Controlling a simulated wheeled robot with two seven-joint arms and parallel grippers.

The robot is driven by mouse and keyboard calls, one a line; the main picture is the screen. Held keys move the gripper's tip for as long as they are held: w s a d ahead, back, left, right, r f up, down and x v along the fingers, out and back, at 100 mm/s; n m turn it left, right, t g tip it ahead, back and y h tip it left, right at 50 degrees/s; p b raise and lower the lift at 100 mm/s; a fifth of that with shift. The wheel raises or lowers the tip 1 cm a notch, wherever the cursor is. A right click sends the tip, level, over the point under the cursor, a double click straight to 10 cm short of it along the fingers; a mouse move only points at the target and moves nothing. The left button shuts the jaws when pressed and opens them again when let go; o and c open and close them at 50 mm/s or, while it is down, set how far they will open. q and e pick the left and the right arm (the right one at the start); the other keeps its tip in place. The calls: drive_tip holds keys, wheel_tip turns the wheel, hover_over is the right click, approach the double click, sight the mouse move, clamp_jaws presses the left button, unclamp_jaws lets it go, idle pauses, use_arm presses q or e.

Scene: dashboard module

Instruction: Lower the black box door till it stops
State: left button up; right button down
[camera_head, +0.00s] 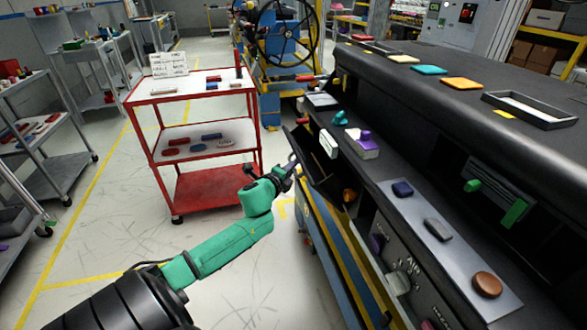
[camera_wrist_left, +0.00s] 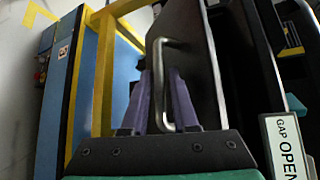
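The black box door (camera_head: 317,168) hangs tilted open on the left side of the dashboard module. In the left wrist view the dark door panel (camera_wrist_left: 200,65) fills the upper middle, with a metal bar handle (camera_wrist_left: 159,80) on its face. My left gripper (camera_head: 291,168) is at the door's outer side. Its two purple fingers (camera_wrist_left: 161,90) stand on either side of the handle bar, with a gap visible between them. I cannot tell whether either finger touches the bar. My right gripper is not in view.
The black dashboard (camera_head: 430,85) carries several coloured blocks and a control panel on its near side. A blue and yellow stand (camera_head: 325,262) is below it. A red cart (camera_head: 212,190) stands left of the door, with bare floor in front. A "GAP OPEN" label (camera_wrist_left: 288,148) is right of the gripper.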

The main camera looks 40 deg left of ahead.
use_arm(q)
drive_tip(key=shift+w+a, duration=0.1)
drive_tip(key=shift+w, duration=0.35)
drive_tip(key=shift+s, duration=0.1)
clamp_jaws()
idle(1.1)
